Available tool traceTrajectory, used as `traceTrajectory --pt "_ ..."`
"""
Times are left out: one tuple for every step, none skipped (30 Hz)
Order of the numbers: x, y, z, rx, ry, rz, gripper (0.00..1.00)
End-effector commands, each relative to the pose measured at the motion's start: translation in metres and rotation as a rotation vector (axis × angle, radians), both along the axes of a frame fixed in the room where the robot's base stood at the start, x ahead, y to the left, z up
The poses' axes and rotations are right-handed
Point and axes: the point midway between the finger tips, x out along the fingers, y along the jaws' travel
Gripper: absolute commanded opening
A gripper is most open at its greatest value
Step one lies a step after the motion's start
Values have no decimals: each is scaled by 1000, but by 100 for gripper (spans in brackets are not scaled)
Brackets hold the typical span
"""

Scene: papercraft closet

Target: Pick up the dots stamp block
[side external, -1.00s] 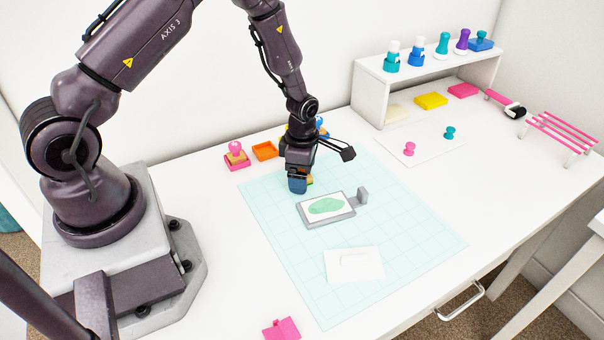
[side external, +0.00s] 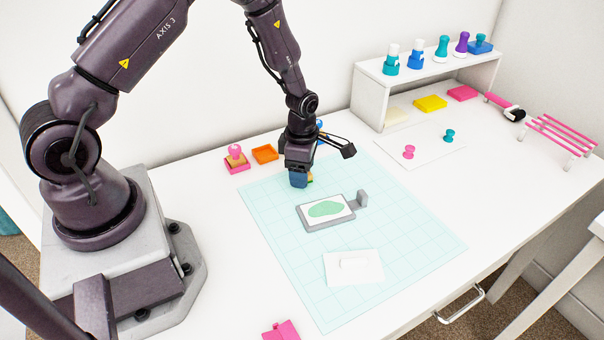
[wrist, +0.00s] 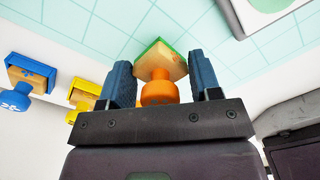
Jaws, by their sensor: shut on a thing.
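A stamp block with an orange round knob, a wooden body and a green edge (wrist: 163,66) sits between my gripper's two blue fingers in the wrist view. My gripper (wrist: 162,82) is shut on it. In the side view my gripper (side external: 300,180) points down over the back left of the teal mat, and only a small green and yellow sliver of the block (side external: 311,178) shows beside the fingers. The stamp face is hidden, so I cannot tell its pattern. I cannot tell whether the block touches the mat.
A blue stamp (wrist: 32,76) and a yellow one (wrist: 86,92) show in the wrist view. A grey frame with a card (side external: 326,211) lies in front. The mat (side external: 400,220) is clear at right.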

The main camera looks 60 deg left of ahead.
Motion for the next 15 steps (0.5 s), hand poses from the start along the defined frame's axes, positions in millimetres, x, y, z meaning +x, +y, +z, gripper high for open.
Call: traceTrajectory --pt "1 0 9 1 -5 1 29" --pt "1 0 15 0 -6 1 29" --pt "-4 -1 22 0 -3 0 29" --pt "-9 -2 28 0 -3 -1 29" --pt "-14 -4 34 0 -3 0 29" --pt "-21 -5 43 0 -4 0 29" --pt "-27 -6 50 0 -4 -1 29" --pt "-32 -8 57 0 -5 0 29" --pt "-39 -9 65 1 -5 0 29" --pt "-45 -10 72 0 -6 0 29" --pt "-50 -12 78 0 -5 0 29" --pt "-61 -14 82 -1 -2 0 29" --pt "-70 -15 85 -1 -1 0 29" --pt "-77 -17 88 -2 -1 0 29" --pt "-86 -19 93 -1 -2 0 29"
